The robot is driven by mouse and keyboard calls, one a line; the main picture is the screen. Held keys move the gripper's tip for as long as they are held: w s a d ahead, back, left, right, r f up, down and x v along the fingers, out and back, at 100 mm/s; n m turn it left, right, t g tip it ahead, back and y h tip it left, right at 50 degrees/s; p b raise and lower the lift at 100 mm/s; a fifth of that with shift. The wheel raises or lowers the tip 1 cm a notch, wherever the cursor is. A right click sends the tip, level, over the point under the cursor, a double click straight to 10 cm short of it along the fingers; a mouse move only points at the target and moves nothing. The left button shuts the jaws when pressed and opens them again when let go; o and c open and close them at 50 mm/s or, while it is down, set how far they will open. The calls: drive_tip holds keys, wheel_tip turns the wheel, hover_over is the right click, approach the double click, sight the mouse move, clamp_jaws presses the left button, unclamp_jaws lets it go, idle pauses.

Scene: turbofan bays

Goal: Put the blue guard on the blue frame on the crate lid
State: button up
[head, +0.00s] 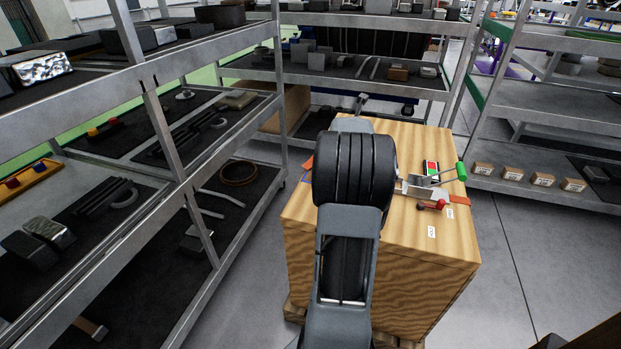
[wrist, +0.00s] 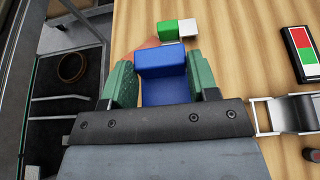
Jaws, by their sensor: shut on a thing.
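The blue guard (wrist: 160,63) is a blocky blue piece between the two green fingers of my gripper (wrist: 162,75) in the wrist view. My gripper is shut on it, above the wooden crate lid (wrist: 243,60). A blue face below the guard's upper block is partly covered by the gripper body, and I cannot tell whether it belongs to the guard. The blue frame cannot be made out for sure. In the head view, my arm hides the gripper and guard over the crate lid (head: 413,232). A small bluish patch (head: 312,191) shows at the lid's left edge.
A green block (wrist: 167,33) and a white block (wrist: 188,29) sit just beyond the guard. A red-green panel (head: 431,168) and a clamp with a green handle (head: 460,171) stand on the lid's right. A metal shelf rack (head: 170,125) is close on the left.

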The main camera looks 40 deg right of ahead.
drive_tip(key=shift+s+d+r, duration=0.15)
drive_tip(key=shift+s+d, duration=0.25)
drive_tip(key=w+a+f, duration=0.2)
drive_tip(key=w+f, duration=0.1)
drive_tip(key=w+a+f+b, duration=0.1)
drive_tip(key=w+a+f, duration=0.2)
drive_tip(key=w+a+f+b, duration=0.1)
drive_tip(key=w+a+f, duration=0.2)
drive_tip(key=shift+w, duration=0.25)
drive_tip(key=shift+w+f, duration=0.1)
drive_tip(key=shift+f, duration=0.1)
drive_tip(key=shift+w+a+f+b, duration=0.15)
drive_tip(key=shift+f+b, duration=0.75)
drive_tip(key=shift+f, duration=0.7)
drive_tip(key=shift+f, duration=0.1)
drive_tip(key=shift+f, duration=0.1)
drive_tip(key=o, duration=0.9)
